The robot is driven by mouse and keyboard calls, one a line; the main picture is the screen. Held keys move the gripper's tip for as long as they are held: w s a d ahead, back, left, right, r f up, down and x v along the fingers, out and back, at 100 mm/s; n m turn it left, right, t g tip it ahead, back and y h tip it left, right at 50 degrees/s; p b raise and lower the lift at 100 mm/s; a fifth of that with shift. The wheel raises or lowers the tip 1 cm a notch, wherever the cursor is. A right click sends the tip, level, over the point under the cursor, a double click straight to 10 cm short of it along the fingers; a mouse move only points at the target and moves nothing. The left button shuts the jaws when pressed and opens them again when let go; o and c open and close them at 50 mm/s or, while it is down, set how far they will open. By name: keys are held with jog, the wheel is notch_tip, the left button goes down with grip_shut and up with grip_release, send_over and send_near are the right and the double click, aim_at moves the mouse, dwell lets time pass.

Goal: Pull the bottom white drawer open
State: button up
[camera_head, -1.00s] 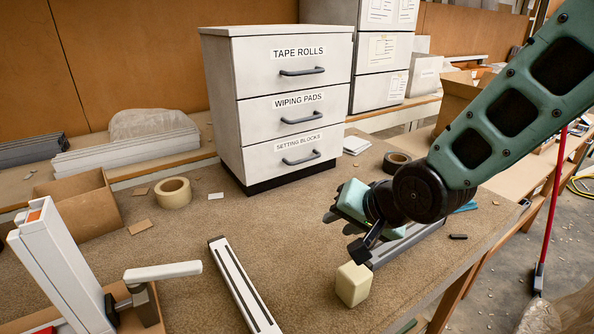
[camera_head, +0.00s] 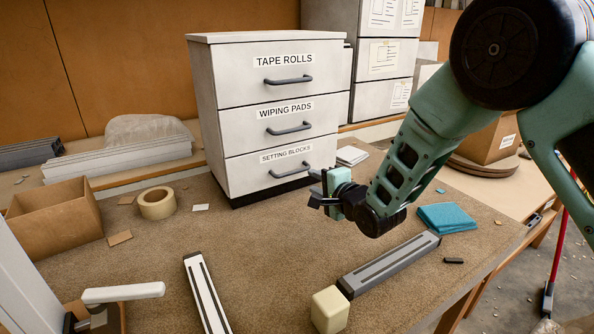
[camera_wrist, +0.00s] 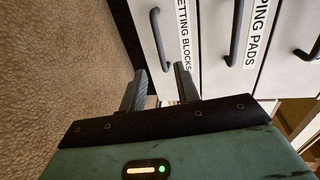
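The white drawer cabinet (camera_head: 222,120) stands at the back of the bench with its drawers shut. Its bottom drawer (camera_head: 240,178), labelled SETTING BLOCKS, has a dark grey bar handle (camera_head: 289,171). My gripper (camera_head: 317,190) is at the right of this drawer, near its front. In the wrist view my gripper (camera_wrist: 160,76) is open, its two fingers apart and empty. The bottom handle (camera_wrist: 158,38) lies ahead of the fingertips, its near end lined up between them. I cannot tell the exact gap between tips and handle.
A cream block (camera_head: 329,310) and a grey rail (camera_head: 390,264) lie in front. A white rail (camera_head: 206,295), tape roll (camera_head: 157,204) and cardboard box (camera_head: 55,222) are at left. A folded blue cloth (camera_head: 447,217) lies at right. The bench before the cabinet is mostly clear.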

aim_at(295, 172)
jog(key=p+x, duration=0.2)
jog(key=x, duration=0.8)
grip_shut()
